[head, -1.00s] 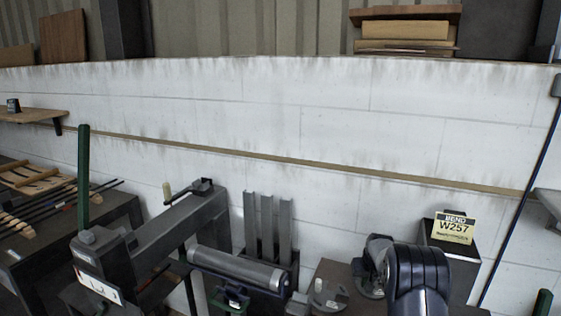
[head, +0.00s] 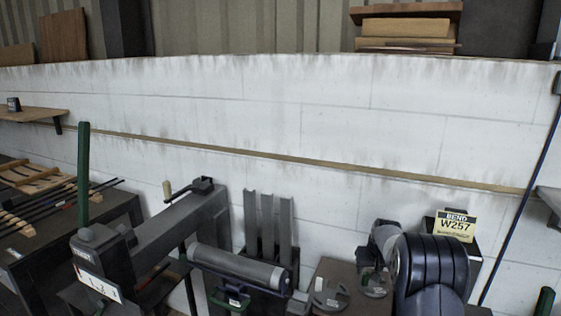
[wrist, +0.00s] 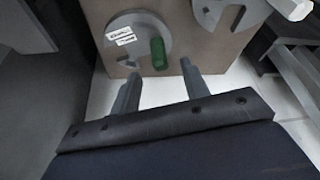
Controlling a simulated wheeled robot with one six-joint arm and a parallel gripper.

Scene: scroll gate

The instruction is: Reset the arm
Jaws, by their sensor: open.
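My gripper (wrist: 160,84) shows in the wrist view with its two grey fingers spread apart and nothing between them. Beyond the fingertips is a brown board (wrist: 172,22) that carries a grey disc (wrist: 126,40) with white labels and a green handle (wrist: 158,53). A second grey plate (wrist: 237,8) sits at the board's upper right. In the head view my arm's dark links stand at the lower right and the gripper's fingers cannot be made out.
A bending machine (head: 150,240) with a green lever (head: 83,180) and a roller (head: 235,266) stands left of my arm. A box with a yellow sign reading BEND W257 (head: 454,226) is close behind my arm. A white block wall (head: 300,110) closes the back.

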